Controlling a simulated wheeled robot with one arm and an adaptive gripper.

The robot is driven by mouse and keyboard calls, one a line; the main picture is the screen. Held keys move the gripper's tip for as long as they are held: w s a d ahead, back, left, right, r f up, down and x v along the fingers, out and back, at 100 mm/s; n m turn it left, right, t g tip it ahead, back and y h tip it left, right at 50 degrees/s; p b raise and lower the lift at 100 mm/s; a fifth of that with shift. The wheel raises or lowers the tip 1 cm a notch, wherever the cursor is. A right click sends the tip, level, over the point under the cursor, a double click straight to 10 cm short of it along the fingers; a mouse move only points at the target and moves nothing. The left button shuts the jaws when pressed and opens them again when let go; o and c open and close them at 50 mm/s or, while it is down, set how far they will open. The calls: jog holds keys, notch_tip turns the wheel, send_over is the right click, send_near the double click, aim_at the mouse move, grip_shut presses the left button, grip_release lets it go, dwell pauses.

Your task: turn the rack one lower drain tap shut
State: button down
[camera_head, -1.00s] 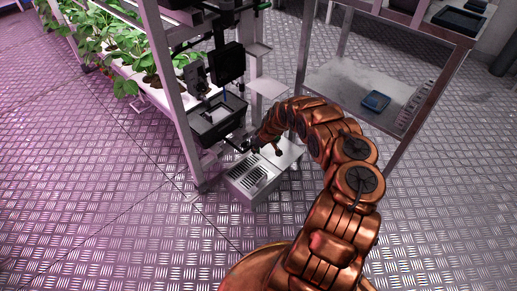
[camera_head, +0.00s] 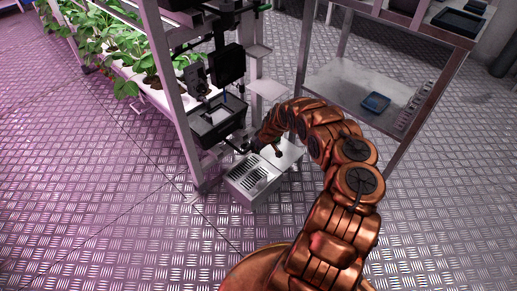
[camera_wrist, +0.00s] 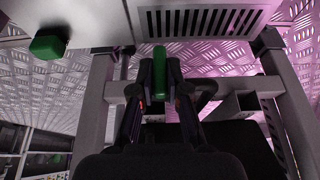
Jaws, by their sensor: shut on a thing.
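In the wrist view a green tap handle (camera_wrist: 159,58) stands between the two dark fingers of my gripper (camera_wrist: 160,76). The fingers are closed on it from both sides, and it points roughly up in the picture. The valve body behind it is hidden by the fingers. In the head view my gripper (camera_head: 250,146) is low at the rack's (camera_head: 171,92) near end, just above a metal box with a slotted top; the handle is too small and covered to make out there.
The slotted metal box (camera_head: 247,182) stands on the floor below my gripper. A black tray (camera_head: 216,124) hangs on the rack beside it. A second green knob (camera_wrist: 48,42) shows in the wrist view. A metal shelf (camera_head: 340,85) holds a blue tray (camera_head: 376,102). Floor at the left is clear.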

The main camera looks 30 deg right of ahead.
jog(key=shift+w+a+r+p, duration=0.1)
jog(key=shift+w+r+p, duration=0.1)
jog(key=shift+p, duration=0.2)
jog(key=shift+y+p, duration=0.5)
jog(key=shift+p, duration=0.35)
jog(key=shift+s+f, duration=0.15)
jog(key=shift+f, duration=0.05)
jog(key=c, duration=1.2)
grip_release()
jog(key=shift+o, duration=0.2)
jog(key=shift+d, duration=0.2)
jog(key=v, duration=1.2)
